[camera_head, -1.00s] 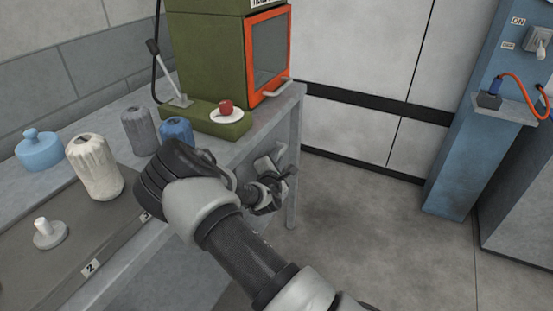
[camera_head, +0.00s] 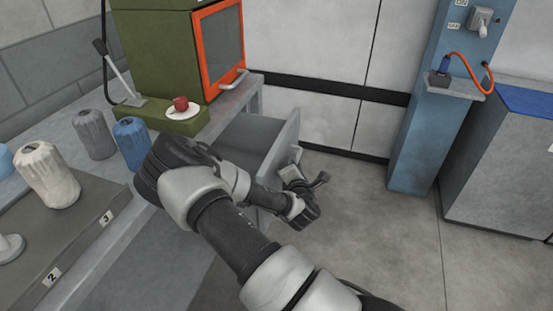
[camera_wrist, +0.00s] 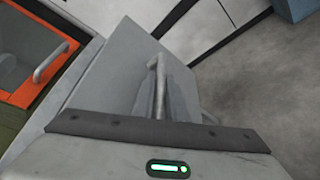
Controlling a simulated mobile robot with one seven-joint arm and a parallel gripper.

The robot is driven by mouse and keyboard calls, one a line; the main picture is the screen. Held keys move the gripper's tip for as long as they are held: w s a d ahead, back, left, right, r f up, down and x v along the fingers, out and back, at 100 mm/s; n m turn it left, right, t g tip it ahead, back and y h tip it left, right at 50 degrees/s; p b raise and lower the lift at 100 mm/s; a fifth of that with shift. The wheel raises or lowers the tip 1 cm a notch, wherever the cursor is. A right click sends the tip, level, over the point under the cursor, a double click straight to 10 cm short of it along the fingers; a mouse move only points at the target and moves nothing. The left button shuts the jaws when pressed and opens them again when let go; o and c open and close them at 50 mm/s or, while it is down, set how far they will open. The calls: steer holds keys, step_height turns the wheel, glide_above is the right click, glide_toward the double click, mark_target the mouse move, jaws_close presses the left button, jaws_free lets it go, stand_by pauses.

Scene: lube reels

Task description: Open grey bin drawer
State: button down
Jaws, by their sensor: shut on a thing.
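The grey bin drawer (camera_head: 250,130) is pulled partly out from under the grey bench, and its open inside shows in the head view. Its front panel (camera_head: 281,142) faces my gripper (camera_head: 297,176). The wrist view also shows the grey drawer panel (camera_wrist: 112,70) and its bar handle (camera_wrist: 159,88). My gripper is at the front of the drawer, shut on the handle. My arm hides the lower part of the drawer, and the fingertips are hard to make out.
A blue post (camera_head: 422,140) and a grey cabinet (camera_head: 500,165) stand to the right. The floor before the drawer is clear.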

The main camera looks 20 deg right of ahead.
steer(key=shift+s+d, duration=0.55)
steer(key=shift+d, duration=0.2)
steer(key=shift+s+d, duration=0.55)
steer(key=shift+d, duration=0.2)
steer(key=c, duration=2)
jaws_free()
steer(key=shift+c, duration=0.2)
steer(key=shift+s, duration=0.1)
steer(key=p+v, duration=0.6)
steer(key=v, duration=1.1)
steer(key=shift+p, duration=0.35)
steer(key=shift+r, duration=0.15)
